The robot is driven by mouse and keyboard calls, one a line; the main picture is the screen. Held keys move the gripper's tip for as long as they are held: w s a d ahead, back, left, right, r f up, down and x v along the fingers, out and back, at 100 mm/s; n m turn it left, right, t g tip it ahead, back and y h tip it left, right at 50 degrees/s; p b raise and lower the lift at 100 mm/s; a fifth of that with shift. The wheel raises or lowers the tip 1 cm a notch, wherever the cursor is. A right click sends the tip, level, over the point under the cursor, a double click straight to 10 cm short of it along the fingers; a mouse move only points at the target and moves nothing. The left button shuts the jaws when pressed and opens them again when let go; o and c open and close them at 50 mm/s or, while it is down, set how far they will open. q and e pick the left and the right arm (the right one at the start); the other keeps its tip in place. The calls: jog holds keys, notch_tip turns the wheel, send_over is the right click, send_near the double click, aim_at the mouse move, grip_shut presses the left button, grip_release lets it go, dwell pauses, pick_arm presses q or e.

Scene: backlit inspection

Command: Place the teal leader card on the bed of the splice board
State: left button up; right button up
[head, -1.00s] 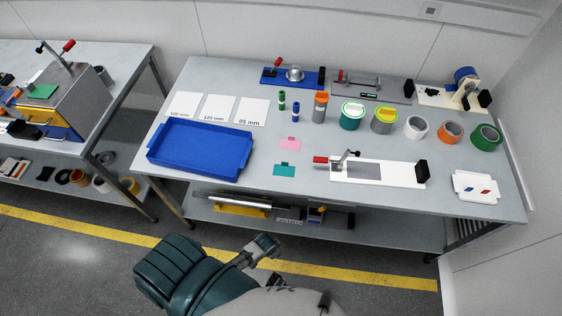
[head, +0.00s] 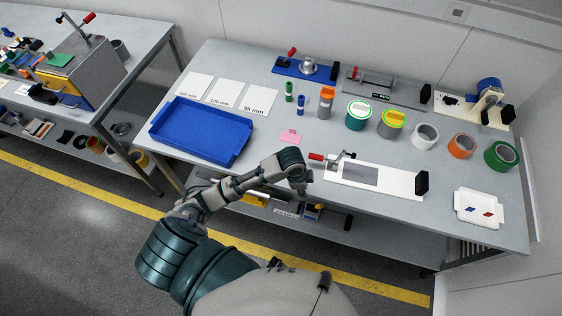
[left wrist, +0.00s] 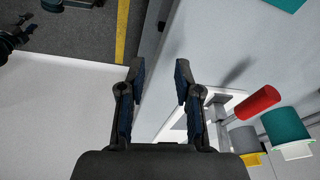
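The teal leader card (left wrist: 285,4) shows at the top right edge of the left wrist view, partly cut off; in the head view my left arm hides it. The splice board (head: 395,182) is a long white plate with a grey bed (head: 359,175), a red-handled clamp (head: 330,157) and a black end block. My left gripper (head: 302,188) is over the table's front edge, left of the board. In the left wrist view my left gripper (left wrist: 160,72) is open with nothing between its fingers. My right gripper is not in view.
A blue tray (head: 158,127) lies left and a pink card (head: 290,136) behind my left gripper. Canisters and tape rolls (head: 425,135) stand behind the board.

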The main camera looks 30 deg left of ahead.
pick_arm(q)
jog(key=w+a+r+m+g+y, duration=0.1)
jog(key=w+a+r, duration=0.3)
jog(key=a+r, duration=0.35)
jog(key=w+a+r+m+g+y, duration=0.1)
jog(key=w+a+r+m, duration=0.1)
jog(key=w+a+r, duration=0.45)
jog(key=f, duration=0.3)
jog(key=s+f, duration=0.1)
jog(key=f, duration=0.3)
jog(key=f+b, duration=0.1)
jog(key=f, duration=0.2)
jog(key=shift+s+a+f, duration=0.25)
jog(key=shift+a+f, duration=0.25)
jog(key=shift+f, duration=0.4)
notch_tip(320, 180, down, 4)
jog(key=shift+r, duration=0.1)
jog(key=shift+d+f, duration=0.15)
jog(key=shift+f, duration=0.15)
jog(key=shift+d+f, duration=0.1)
grip_shut()
jog(key=shift+a, duration=0.2)
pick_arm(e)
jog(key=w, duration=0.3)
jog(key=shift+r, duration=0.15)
